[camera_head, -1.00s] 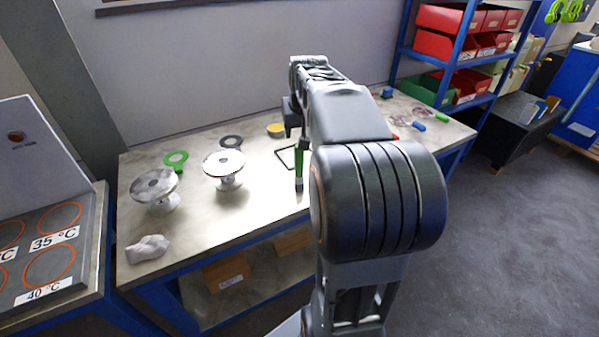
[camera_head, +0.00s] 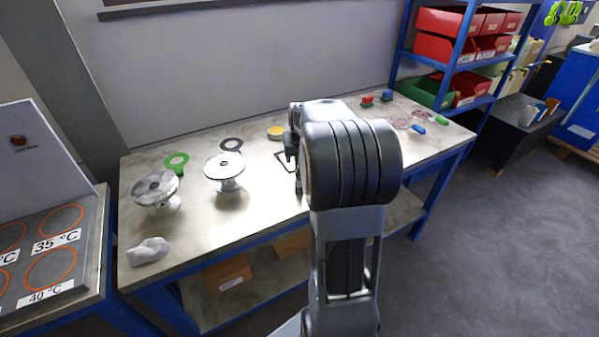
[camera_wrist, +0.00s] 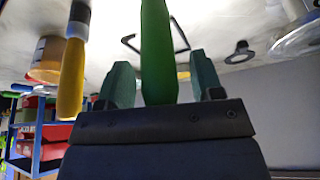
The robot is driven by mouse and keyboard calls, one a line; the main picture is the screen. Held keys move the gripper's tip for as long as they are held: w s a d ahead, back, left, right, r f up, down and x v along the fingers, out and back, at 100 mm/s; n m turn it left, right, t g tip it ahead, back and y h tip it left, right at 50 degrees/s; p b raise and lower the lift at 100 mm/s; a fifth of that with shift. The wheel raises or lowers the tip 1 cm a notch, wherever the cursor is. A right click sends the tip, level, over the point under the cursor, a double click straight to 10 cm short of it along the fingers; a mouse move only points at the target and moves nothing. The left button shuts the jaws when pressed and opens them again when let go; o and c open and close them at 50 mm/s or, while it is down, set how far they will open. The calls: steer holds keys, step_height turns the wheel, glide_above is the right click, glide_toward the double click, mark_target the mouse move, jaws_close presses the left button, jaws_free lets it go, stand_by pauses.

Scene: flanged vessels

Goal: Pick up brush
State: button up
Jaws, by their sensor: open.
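A brush with a yellow handle (camera_wrist: 72,78), a silvery collar and a dark end shows at the left of the wrist view. A green tapered handle (camera_wrist: 158,50) stands between the two fingers of my gripper (camera_wrist: 160,62); its far end is cut off by the frame. The fingers are apart, with a visible gap on each side of the green handle. In the head view my gripper (camera_head: 291,146) is over the middle of the table, mostly hidden by my arm. Neither handle can be made out in that view.
On the table (camera_head: 240,220) are two flanged vessels (camera_head: 156,188) (camera_head: 224,168), a green ring (camera_head: 176,160), a dark ring (camera_head: 231,144), a yellow-topped roll (camera_head: 275,132) and a grey lump (camera_head: 149,250). Red and blue blocks (camera_head: 367,101) (camera_head: 387,95) stand at the back right.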

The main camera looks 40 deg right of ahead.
steer(key=shift+f, duration=0.25)
steer(key=shift+c, duration=0.2)
steer(key=c, duration=1)
steer(key=shift+o, duration=0.2)
steer(key=shift+r, duration=0.15)
